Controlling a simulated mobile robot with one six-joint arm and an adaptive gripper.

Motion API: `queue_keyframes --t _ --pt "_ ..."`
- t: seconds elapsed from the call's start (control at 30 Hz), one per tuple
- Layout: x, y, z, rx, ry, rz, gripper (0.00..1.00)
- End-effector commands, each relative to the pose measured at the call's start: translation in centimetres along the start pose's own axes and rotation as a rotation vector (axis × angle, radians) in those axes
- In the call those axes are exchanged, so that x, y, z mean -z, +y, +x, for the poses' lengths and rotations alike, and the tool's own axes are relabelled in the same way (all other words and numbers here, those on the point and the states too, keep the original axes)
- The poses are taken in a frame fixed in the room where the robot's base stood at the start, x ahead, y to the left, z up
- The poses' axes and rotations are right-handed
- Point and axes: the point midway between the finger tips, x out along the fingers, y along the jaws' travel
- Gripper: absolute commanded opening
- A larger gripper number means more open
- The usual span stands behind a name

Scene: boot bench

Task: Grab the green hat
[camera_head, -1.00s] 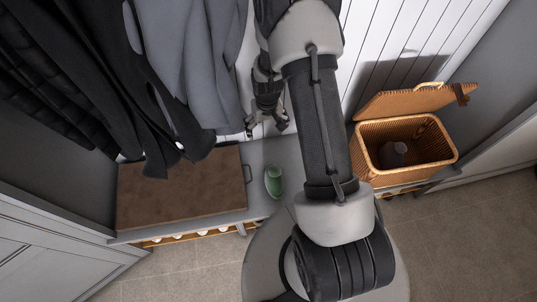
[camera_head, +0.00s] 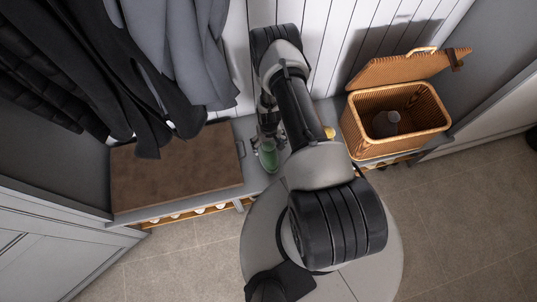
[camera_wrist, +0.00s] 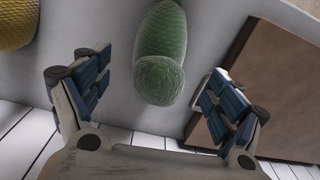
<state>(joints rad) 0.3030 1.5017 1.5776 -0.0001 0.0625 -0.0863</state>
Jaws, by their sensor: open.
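The green hat (camera_wrist: 161,45) lies on the grey bench top. In the wrist view it is a long knitted shape with a rounded near end, at the upper middle. My gripper (camera_wrist: 150,98) is open, its blue-padded fingers apart to the left and right of the hat's near end. They do not appear to touch it. In the head view the hat (camera_head: 268,158) shows just below my gripper (camera_head: 268,138), partly covered by it.
A brown cushion (camera_head: 175,172) lies left of the hat. A wicker basket (camera_head: 353,137) with its lid open stands to the right, a dark item (camera_head: 385,122) inside. A yellow knitted thing (camera_wrist: 17,22) lies on the bench beside the hat. Coats (camera_head: 190,50) hang above the left side.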

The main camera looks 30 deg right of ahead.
Motion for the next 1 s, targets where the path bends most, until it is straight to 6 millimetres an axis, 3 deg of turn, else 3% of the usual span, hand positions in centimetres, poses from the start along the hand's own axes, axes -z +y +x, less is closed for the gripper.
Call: queue_keyframes --t 0.03,0.27,0.6,0.87,1.0 --pt "0.0 0.0 1.0 0.0 0.0 0.0 0.87" --pt "0.1 0.0 2.4 0.0 0.0 0.0 0.87" --pt "0.7 0.1 6.9 0.0 0.0 0.0 0.87" --pt "0.7 0.1 7.1 0.0 0.0 0.0 0.87" --pt "0.7 0.1 7.1 0.0 0.0 0.0 0.8"
